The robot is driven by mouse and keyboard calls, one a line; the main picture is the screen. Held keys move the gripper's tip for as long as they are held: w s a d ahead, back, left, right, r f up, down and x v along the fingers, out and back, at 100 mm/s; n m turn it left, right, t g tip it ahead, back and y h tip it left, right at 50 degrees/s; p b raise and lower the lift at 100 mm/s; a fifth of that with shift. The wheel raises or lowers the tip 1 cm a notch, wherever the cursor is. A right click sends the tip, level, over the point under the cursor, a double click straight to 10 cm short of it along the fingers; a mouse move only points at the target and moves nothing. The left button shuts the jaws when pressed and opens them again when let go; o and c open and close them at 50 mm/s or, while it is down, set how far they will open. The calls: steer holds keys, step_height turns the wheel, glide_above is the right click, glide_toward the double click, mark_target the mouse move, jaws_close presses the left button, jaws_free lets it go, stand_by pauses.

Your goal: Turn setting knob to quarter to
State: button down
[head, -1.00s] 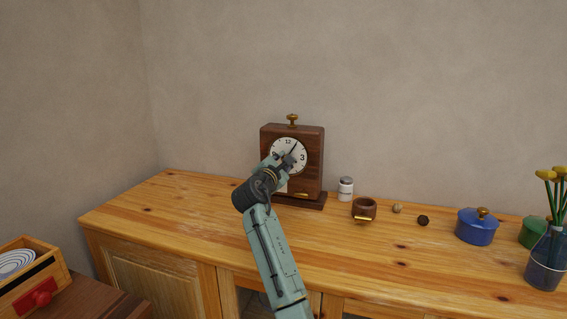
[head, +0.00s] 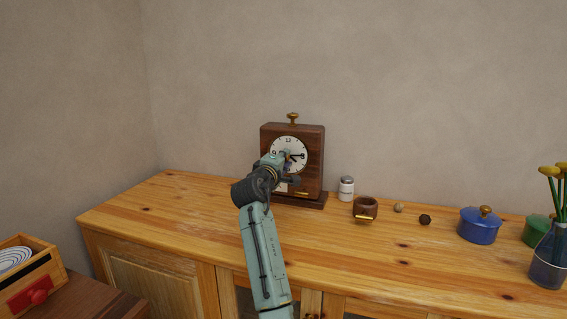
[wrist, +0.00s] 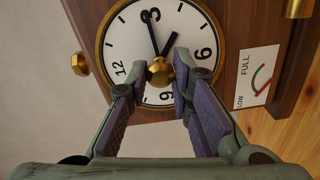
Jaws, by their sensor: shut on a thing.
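The wooden clock (head: 312,178) stands against the wall with its white dial facing me. It shows sideways in the wrist view, with the 12 on the left and the 3 at the top. A brass knob (wrist: 160,71) sits at the middle of the dial. My gripper (wrist: 161,78) is shut on this knob, one finger on each side; it also shows in the head view (head: 288,162), covering the dial's lower left. The long black hand (wrist: 149,32) points at about 3. A shorter hand (wrist: 170,43) points between 3 and 6.
Another brass knob (head: 293,117) tops the clock. A FULL/LOW gauge (wrist: 257,77) is on its front. The front left counter is clear.

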steer(key=shift+n+b, duration=2.9)
steer(key=shift+n, duration=14.9)
steer(key=shift+d, duration=0.1)
steer(key=c, duration=1.4)
jaws_free()
